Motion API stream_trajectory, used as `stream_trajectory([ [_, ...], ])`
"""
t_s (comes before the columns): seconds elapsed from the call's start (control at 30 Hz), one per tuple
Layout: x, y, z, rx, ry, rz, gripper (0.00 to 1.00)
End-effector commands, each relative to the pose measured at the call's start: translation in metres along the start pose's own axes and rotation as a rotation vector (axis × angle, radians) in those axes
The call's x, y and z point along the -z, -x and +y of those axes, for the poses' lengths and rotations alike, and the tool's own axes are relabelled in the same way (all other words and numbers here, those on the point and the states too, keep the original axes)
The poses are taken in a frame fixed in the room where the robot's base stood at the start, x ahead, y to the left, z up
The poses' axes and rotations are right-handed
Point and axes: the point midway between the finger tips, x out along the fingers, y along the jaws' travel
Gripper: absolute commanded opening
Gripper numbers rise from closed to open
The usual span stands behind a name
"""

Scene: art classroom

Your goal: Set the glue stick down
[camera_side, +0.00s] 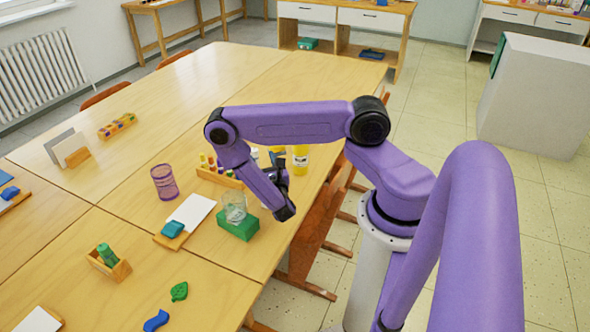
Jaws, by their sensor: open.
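A green cylinder (106,254), which looks like the glue stick, sits tilted in a small wooden holder (121,270) at the left front of the table. My gripper (279,163) is over the right side of the table, well apart from that holder. It is open, but its fingers are small and partly hidden by my wrist, so I cannot make out anything between them. The yellow bottle (301,160) stands just right of my gripper.
A clear cup (234,205) stands on a green block (238,228) close to my wrist. A wooden rack (220,178) of small colored pieces and a purple mesh cup (164,182) are to the left. A white pad (191,211) lies nearby. The table's far part (215,75) is clear.

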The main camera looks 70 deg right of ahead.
Motion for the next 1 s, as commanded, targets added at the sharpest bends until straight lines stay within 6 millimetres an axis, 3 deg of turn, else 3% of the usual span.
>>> stream_trajectory([
  [0.2,-0.073,0.003,0.013,0.211,-0.107,-0.063,0.56],
  [0.4,-0.122,0.028,0.008,0.416,-0.242,-0.023,0.56],
  [0.67,-0.159,0.080,-0.007,0.653,-0.452,0.167,0.56],
  [1.0,-0.179,0.174,-0.017,0.876,-0.725,0.621,0.56],
])
